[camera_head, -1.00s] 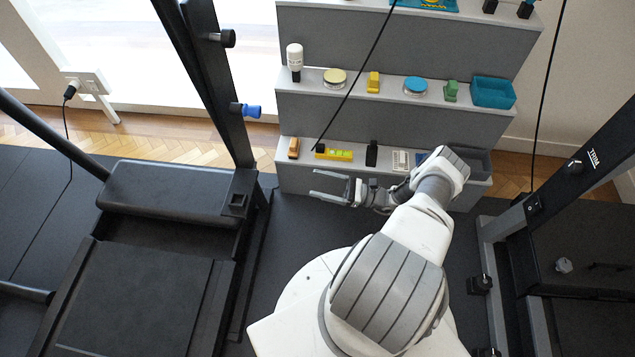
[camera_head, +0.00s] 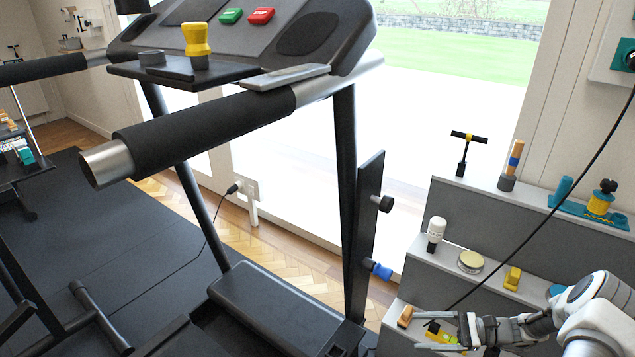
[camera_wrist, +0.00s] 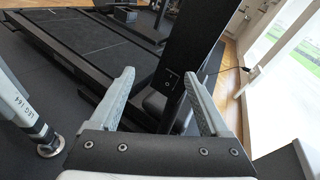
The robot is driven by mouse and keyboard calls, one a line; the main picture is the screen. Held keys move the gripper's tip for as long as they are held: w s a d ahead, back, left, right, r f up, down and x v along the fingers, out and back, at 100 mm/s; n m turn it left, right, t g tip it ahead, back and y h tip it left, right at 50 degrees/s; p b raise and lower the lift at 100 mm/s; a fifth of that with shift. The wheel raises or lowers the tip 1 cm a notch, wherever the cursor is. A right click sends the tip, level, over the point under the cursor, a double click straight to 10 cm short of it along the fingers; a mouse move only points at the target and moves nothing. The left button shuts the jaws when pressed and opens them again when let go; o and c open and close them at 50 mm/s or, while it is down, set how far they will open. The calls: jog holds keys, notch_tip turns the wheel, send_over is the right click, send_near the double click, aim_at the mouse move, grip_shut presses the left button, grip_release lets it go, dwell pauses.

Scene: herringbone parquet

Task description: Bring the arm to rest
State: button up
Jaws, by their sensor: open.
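My gripper (camera_head: 457,325) is at the lower right of the head view, in front of the lowest step of the grey stepped shelf (camera_head: 462,225). My white and grey arm reaches to it from the right edge. In the wrist view the two grey fingers of my gripper (camera_wrist: 157,95) stand wide apart with nothing between them. Beyond them are a black upright post (camera_wrist: 187,60) and the treadmill deck (camera_wrist: 95,45). In the head view a yellow-green level (camera_head: 440,335) lies on the lowest step, partly behind my gripper.
The treadmill (camera_head: 230,120) fills the middle, its black upright (camera_head: 362,240) close left of the shelf. A blue knob (camera_head: 380,270) sticks out from that upright. A thin black cable hangs across the shelf. Dark mat floor (camera_head: 110,230) is open at left.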

jog(key=s+a+r+n+g+h, duration=0.1)
jog(key=s+a+r+n+h, duration=0.2)
jog(key=r, duration=0.5)
jog(key=a+r+n+g+h, duration=0.2)
jog(key=r+n+h, duration=0.2)
jog(key=r, duration=0.4)
jog(key=s+a+r+n+g+h, duration=0.1)
jog(key=s+a+r+n+h, duration=0.2)
jog(key=r, duration=0.6)
jog(key=s+a+r+n+t+h, duration=0.2)
jog(key=s+r+n+t+h, duration=0.15)
jog(key=s+r, duration=0.3)
jog(key=s+a+r+n+t+h, duration=0.35)
jog(key=s+r, duration=0.25)
jog(key=s, duration=0.2)
notch_tip(320, 180, up, 27)
jog(key=d+y+p, duration=0.1)
jog(key=p, duration=2.6)
jog(key=shift+f+p, duration=0.15)
jog(key=shift+p, duration=0.15)
jog(key=c, duration=0.5)
jog(key=shift+a, duration=0.15)
